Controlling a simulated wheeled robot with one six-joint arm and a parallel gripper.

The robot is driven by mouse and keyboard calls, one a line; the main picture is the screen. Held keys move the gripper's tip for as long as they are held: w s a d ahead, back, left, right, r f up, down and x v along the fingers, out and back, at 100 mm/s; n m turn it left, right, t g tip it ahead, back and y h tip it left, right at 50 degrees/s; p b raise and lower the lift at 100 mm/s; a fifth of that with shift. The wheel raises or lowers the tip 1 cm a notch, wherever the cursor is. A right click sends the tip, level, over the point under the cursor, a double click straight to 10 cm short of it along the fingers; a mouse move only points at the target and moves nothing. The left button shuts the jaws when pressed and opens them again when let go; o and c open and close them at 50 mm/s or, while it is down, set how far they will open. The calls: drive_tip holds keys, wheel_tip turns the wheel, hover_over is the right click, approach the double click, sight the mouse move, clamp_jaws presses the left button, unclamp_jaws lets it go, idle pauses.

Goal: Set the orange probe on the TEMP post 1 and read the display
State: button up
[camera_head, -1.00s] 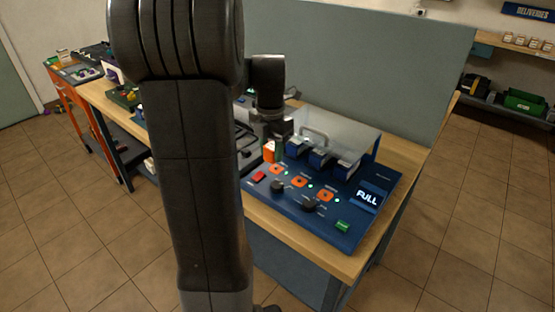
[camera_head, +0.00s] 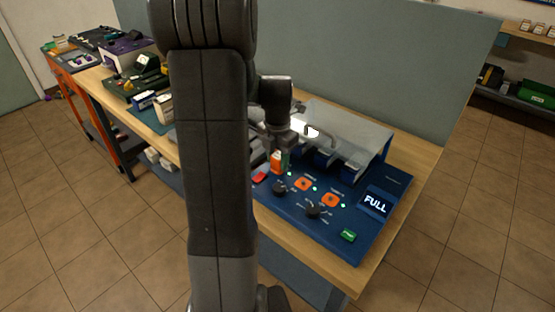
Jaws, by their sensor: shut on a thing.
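My gripper (camera_head: 279,152) is shut on a small orange and white piece (camera_head: 276,164), which appears to be the orange probe. It holds the piece low at the back left of the blue console (camera_head: 340,238), over the spot of the leftmost orange pad, which is hidden. I cannot tell whether the piece touches the console. Two other orange pads show in the middle (camera_head: 303,184) and at the right (camera_head: 330,200). The labels are too small to read, so I cannot tell which post is TEMP 1. The display (camera_head: 376,203) reads "FULL".
A clear cover (camera_head: 350,128) stands over dark blue units behind the pads. Black knobs (camera_head: 314,210), a red button (camera_head: 260,177) and a green button (camera_head: 348,235) sit on the console. My arm hides the bench's middle. More gear (camera_head: 128,52) stands at left.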

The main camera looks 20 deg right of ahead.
sight(277, 156)
drive_tip(key=shift+f, duration=0.4)
drive_tip(key=shift+f, duration=0.15)
drive_tip(key=o, duration=1)
wheel_tip(277, 156, up, 12)
